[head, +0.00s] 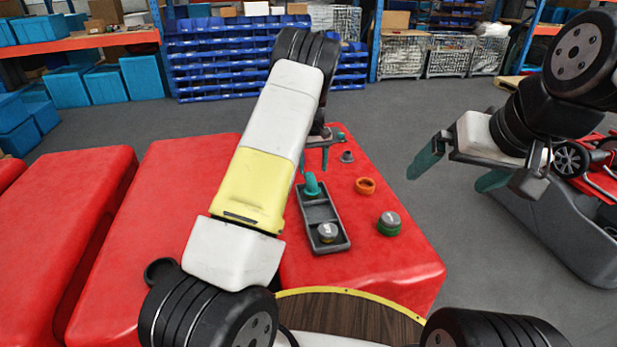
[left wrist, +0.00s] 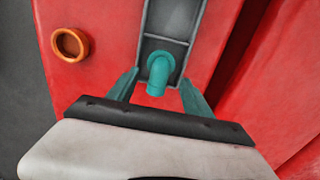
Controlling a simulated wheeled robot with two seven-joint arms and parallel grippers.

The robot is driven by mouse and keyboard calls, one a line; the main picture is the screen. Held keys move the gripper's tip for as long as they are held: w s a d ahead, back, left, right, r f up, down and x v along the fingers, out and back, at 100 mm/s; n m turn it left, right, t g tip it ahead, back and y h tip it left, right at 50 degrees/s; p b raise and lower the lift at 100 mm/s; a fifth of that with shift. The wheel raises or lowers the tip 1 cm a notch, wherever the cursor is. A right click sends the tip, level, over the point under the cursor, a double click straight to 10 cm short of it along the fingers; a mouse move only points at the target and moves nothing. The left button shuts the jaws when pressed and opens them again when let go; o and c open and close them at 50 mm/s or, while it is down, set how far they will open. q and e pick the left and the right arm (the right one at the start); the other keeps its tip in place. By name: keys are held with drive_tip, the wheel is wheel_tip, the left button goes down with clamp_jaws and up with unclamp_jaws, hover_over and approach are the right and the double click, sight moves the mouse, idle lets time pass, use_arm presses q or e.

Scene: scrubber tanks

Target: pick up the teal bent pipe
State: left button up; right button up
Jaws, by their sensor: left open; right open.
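In the left wrist view the pipe (left wrist: 160,70) shows between the two teal fingers of my left gripper (left wrist: 160,78). There is a visible gap on each side, and the fingers are open. In the head view my left gripper (head: 327,147) is partly hidden behind my forearm, above the far end of the tray. I cannot tell its exact height over the pipe. My right gripper (head: 455,167) is open and empty, off to the right over the floor.
A grey-capped fitting (head: 327,231) sits in the near compartment. An orange ring (head: 365,186), a green-based fitting with a grey cap (head: 389,223) and a small grey fitting (head: 347,157) stand on the tank right of the tray. A dark ring (head: 160,270) lies at left.

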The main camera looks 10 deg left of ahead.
sight(312, 179)
use_arm(q)
drive_tip(key=f, duration=0.8)
drive_tip(key=shift+w+a+f, duration=0.1)
drive_tip(key=shift+w+a, duration=0.15)
drive_tip(key=c, duration=1)
drive_tip(key=shift+c, duration=0.2)
